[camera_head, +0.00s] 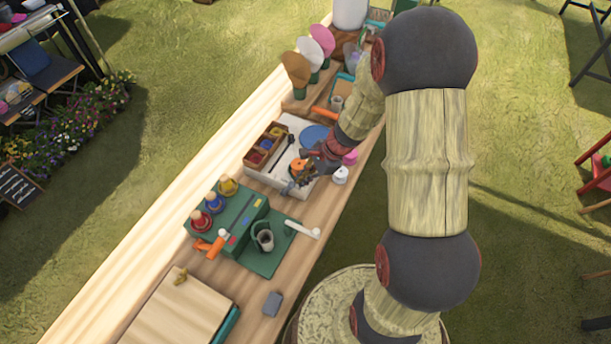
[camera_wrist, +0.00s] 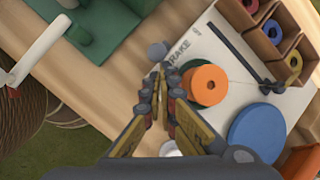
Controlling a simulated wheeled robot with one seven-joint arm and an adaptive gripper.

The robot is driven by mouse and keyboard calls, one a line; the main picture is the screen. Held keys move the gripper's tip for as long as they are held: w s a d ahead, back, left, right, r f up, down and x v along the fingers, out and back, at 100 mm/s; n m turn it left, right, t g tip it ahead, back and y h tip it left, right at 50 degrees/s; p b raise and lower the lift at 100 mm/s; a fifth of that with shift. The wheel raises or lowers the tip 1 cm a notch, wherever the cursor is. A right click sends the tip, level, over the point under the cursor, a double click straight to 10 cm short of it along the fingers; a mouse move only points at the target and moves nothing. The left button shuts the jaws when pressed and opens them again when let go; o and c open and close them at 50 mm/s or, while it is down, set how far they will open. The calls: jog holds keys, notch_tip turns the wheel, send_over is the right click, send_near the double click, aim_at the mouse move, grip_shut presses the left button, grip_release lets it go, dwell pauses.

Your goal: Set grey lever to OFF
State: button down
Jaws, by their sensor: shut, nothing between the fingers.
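A small grey round knob (camera_wrist: 157,51), which looks like the top of the grey lever, stands at the edge of a white panel (camera_wrist: 205,45) beside lettering that reads partly "RAKE". In the head view a small grey-blue piece (camera_head: 289,187) shows at the panel's near corner. My gripper (camera_wrist: 161,77) is shut and empty, its fingertips just short of the knob in the wrist view. I cannot tell whether they touch it. In the head view my gripper (camera_head: 300,176) is over the panel's near end. The lever's shaft and any OFF mark are hidden.
An orange disc (camera_wrist: 207,85) lies right beside my fingers. A blue disc (camera_wrist: 257,133), a dark thin arm (camera_wrist: 238,50) and a wooden tray of coloured rings (camera_head: 263,150) are on the panel. A green station with a white handle (camera_head: 302,229) stands nearer on the bench.

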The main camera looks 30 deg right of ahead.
aim_at(296, 170)
jog(key=shift+w+a+r+g+h+p, duration=0.65)
jog(key=shift+w+r+g+p, duration=0.2)
jog(key=shift+p, duration=4.95)
jog(key=p, duration=0.2)
jog(key=g+p, duration=0.1)
jog(key=p, duration=0.1)
jog(key=shift+w+a+h, duration=0.2)
jog(key=shift+w+h, duration=0.05)
jog(key=shift+p, duration=0.5)
jog(key=shift+w+a+f+p, duration=0.1)
jog(key=shift+w+p, duration=0.05)
jog(key=shift+p, duration=0.35)
jog(key=shift+p+v, duration=0.7)
jog(key=shift+v, duration=0.15)
